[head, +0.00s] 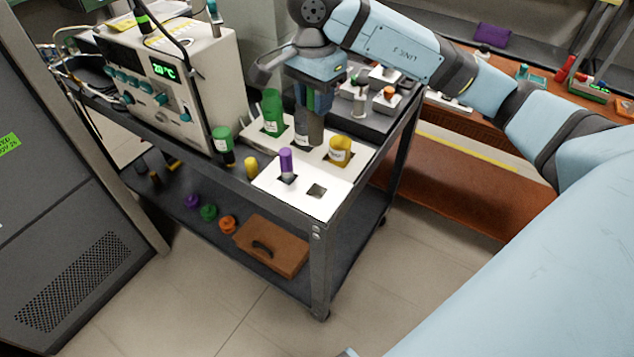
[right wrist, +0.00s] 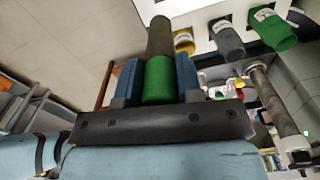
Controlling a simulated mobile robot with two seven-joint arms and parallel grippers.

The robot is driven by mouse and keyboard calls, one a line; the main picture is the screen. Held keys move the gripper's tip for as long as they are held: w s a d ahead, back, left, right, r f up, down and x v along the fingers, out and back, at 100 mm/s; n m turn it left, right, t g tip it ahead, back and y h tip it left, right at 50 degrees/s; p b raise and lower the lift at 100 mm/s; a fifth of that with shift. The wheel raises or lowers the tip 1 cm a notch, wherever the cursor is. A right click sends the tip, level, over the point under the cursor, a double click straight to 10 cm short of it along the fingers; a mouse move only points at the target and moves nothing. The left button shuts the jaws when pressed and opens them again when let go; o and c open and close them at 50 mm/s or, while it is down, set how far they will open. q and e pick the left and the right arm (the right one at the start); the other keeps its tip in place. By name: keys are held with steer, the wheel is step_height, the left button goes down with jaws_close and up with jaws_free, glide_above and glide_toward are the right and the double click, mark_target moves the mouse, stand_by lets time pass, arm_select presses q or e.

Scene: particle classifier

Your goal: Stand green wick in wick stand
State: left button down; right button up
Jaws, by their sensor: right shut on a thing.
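My right gripper (head: 314,106) is shut on the green wick, above the cart. In the right wrist view, the wick's green end (right wrist: 159,80) is between the blue fingers, and its grey-brown shaft (right wrist: 160,36) sticks out past them. In the head view the shaft (head: 316,131) hangs down roughly upright, in front of the grey bottle; the green end is mostly hidden by the fingers. The white wick stand (head: 330,206) is at the cart's front corner. A purple wick (head: 286,161) stands in one square hole; the other hole (head: 317,190) is empty. My left gripper is not in view.
Behind the stand are a green bottle (head: 272,110), a grey bottle (head: 302,127) and a yellow bottle (head: 340,150) in a white rack. A green-topped piece (head: 222,138) and a yellow-topped piece (head: 251,168) stand left. A control box (head: 175,85) is at the back left.

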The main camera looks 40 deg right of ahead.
steer(key=shift+f, duration=0.45)
step_height(320, 180, down, 19)
steer(key=shift+d, duration=0.1)
steer(key=shift+f+b, duration=0.1)
steer(key=shift+b, duration=0.2)
steer(key=o, duration=1)
steer(key=shift+c, duration=0.2)
